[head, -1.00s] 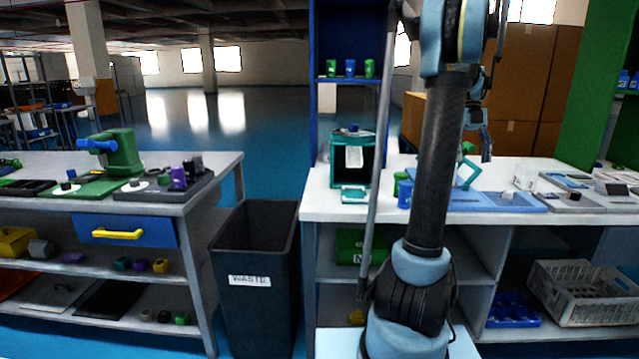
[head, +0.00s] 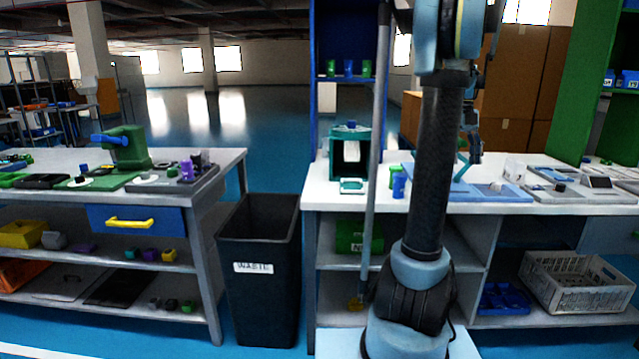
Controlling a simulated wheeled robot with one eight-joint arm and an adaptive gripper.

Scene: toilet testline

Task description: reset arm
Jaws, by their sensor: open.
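My arm (head: 432,165) stands upright in the right half of the head view, its dark upper link covering part of the white table (head: 350,202). My gripper (head: 473,157) shows small and dark just right of that link, above the blue board (head: 507,195) on the table. It is partly hidden by the arm. Its jaws are open, and I see nothing held in them.
A black waste bin (head: 258,268) stands between the grey left bench (head: 215,185) and the white table. A teal box (head: 350,138) and blue and green cups (head: 398,185) stand left of my arm. A white crate (head: 577,285) sits on the lower right shelf.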

